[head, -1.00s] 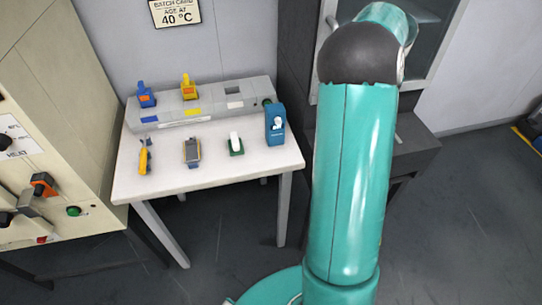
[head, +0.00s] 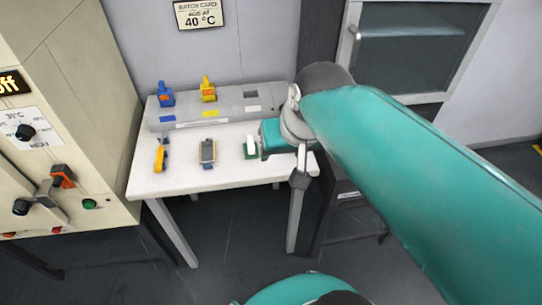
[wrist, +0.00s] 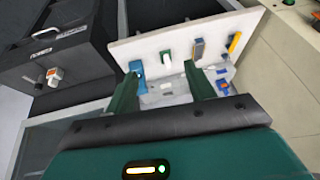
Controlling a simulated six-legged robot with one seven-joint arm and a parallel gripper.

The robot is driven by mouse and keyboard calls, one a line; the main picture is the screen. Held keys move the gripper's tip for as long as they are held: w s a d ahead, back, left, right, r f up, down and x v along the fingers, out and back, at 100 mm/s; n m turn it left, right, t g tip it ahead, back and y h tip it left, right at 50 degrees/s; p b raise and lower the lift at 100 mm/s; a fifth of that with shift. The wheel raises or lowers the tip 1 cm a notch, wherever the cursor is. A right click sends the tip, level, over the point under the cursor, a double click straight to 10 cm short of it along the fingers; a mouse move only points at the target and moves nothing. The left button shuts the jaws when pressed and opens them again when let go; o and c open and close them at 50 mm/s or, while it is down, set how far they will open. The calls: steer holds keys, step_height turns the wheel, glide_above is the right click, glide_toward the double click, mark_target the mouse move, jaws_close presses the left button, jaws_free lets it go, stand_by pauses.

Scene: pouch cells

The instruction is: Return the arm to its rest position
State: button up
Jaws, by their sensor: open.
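My teal arm (head: 410,165) reaches in from the right in the head view, its wrist end over the right end of the white table (head: 230,178) and covering what stands there. My gripper (wrist: 162,72) is open and empty in the wrist view, its two green fingers apart. The table shows beyond the fingers, tilted in that view. A blue holder (wrist: 138,68) is near the left finger and a white piece (wrist: 167,56) lies between the fingers in the picture. The gripper's fingers cannot be made out in the head view.
A grey rack (head: 235,100) at the table's back carries blue (head: 165,97) and yellow (head: 208,91) items. A yellow tool (head: 160,156), a grey device (head: 208,152) and a green-based white piece (head: 250,147) stand in front. A cream cabinet (head: 85,110) with knobs is left.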

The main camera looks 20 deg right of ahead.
steer(key=s+a+n, duration=0.1)
steer(key=s+a+f+n, duration=0.1)
steer(key=s, duration=0.1)
steer(key=shift+s+a+f+t, duration=0.1)
steer(key=shift+a+f+t, duration=0.05)
steer(key=shift+a+t, duration=0.15)
steer(key=c, duration=0.4)
steer(key=shift+d, duration=0.2)
